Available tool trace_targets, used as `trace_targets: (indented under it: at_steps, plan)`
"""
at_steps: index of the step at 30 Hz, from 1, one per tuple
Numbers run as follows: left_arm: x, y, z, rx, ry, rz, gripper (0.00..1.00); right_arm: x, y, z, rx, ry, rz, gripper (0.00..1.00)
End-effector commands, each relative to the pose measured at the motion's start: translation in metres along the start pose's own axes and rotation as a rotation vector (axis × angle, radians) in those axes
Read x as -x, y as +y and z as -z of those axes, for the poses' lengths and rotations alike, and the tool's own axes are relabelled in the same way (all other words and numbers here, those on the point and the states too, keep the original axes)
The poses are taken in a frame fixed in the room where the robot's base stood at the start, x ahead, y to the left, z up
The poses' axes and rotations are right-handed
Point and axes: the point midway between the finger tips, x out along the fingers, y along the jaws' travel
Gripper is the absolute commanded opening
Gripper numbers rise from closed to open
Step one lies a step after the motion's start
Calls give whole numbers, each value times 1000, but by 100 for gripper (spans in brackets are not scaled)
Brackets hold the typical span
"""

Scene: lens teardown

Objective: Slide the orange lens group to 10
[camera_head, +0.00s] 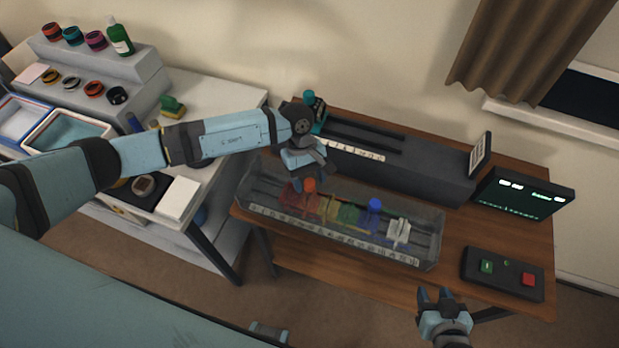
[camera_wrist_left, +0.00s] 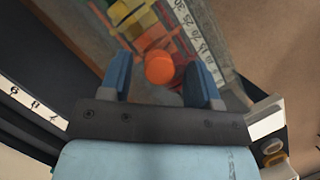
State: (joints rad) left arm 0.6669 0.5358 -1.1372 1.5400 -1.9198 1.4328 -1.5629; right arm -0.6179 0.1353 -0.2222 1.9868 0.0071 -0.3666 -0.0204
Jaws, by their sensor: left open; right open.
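The orange knob (camera_head: 309,185) stands up from the red-orange group at the left part of the clear rail case (camera_head: 436,250). In the left wrist view the round orange knob (camera_wrist_left: 159,68) sits between my two blue fingers, with gaps at both sides. My left gripper (camera_head: 312,172) is open above and beside this knob. A white number scale (camera_head: 335,238) runs along the case's front; it also shows in the left wrist view (camera_wrist_left: 190,30). Which number the orange group stands at cannot be read. My right gripper (camera_head: 436,295) is open and empty near the table's front edge.
Yellow, green (camera_head: 348,214), blue-knobbed (camera_head: 375,205) and white (camera_head: 398,232) groups stand to the right in the same case. A dark rail unit (camera_head: 430,175) lies behind. A monitor (camera_head: 523,195) and a button box (camera_head: 503,273) are at the right.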

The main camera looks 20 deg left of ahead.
Motion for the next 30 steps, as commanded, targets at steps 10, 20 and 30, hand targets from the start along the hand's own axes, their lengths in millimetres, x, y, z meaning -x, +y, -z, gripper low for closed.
trace_targets:
  at_steps: [10, 20, 30]
  plan:
    - [-11, 0, 0, -1, -1, -1, 57, 1, -1, 1, -1, -2, 0, 43]
    - [-11, 0, 0, -1, -1, -1, 2, 2, -1, 2, -2, -1, 2, 43]
    - [-5, -26, 28, 3, 4, 0, 0, -10, -3, -14, -5, 1, 6, 43]
